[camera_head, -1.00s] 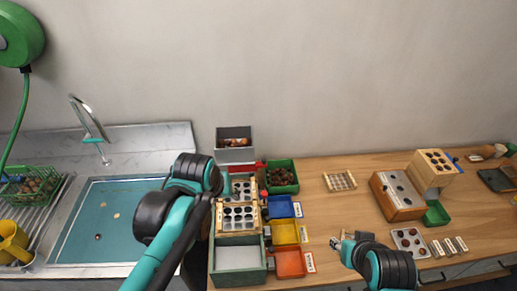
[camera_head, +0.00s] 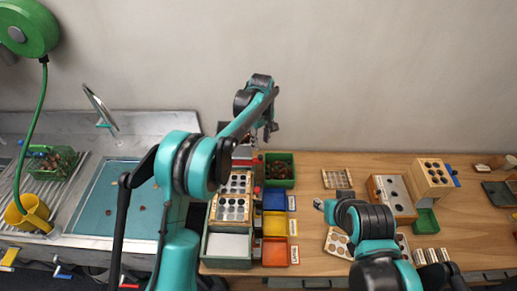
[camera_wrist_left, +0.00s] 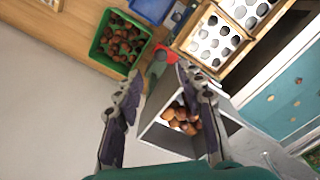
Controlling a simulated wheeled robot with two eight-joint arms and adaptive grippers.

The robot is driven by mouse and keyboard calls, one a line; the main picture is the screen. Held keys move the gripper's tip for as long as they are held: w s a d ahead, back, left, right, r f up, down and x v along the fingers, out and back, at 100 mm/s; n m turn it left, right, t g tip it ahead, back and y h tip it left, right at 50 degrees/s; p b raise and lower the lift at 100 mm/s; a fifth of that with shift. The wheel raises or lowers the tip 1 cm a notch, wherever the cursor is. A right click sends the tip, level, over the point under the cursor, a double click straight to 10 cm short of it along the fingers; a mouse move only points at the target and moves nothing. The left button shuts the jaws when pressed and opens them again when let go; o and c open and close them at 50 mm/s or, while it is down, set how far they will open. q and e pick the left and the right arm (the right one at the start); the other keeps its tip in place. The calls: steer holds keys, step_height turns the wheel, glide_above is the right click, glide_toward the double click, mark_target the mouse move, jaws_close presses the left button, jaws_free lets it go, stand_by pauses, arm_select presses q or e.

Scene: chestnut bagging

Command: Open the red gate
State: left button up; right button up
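The red gate is mostly hidden behind my left arm in the head view. In the left wrist view a small red part (camera_wrist_left: 155,72) shows beside the grey hopper (camera_wrist_left: 152,128), which holds chestnuts. My left gripper (camera_head: 270,130) is at the back of the table, above the hopper area. In the left wrist view its fingers (camera_wrist_left: 156,88) are spread wide with nothing between them touching. The red part lies beyond the fingertips, in line with the gap. My right gripper (camera_head: 318,204) is low over the table at the middle; its fingers are too small to judge.
A green bin of chestnuts (camera_head: 279,182) stands right of the hopper. The sorting board with holes (camera_head: 233,209) lies in front, beside blue (camera_head: 275,199), yellow (camera_head: 275,224) and orange (camera_head: 275,251) trays. The sink (camera_head: 95,215) is at left. Wall stands close behind.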

mark_target(260, 156)
arm_select(q)
step_height(260, 156, down, 8)
steer(key=shift+r+b, duration=0.2)
steer(key=shift+b, duration=0.15)
jaws_close()
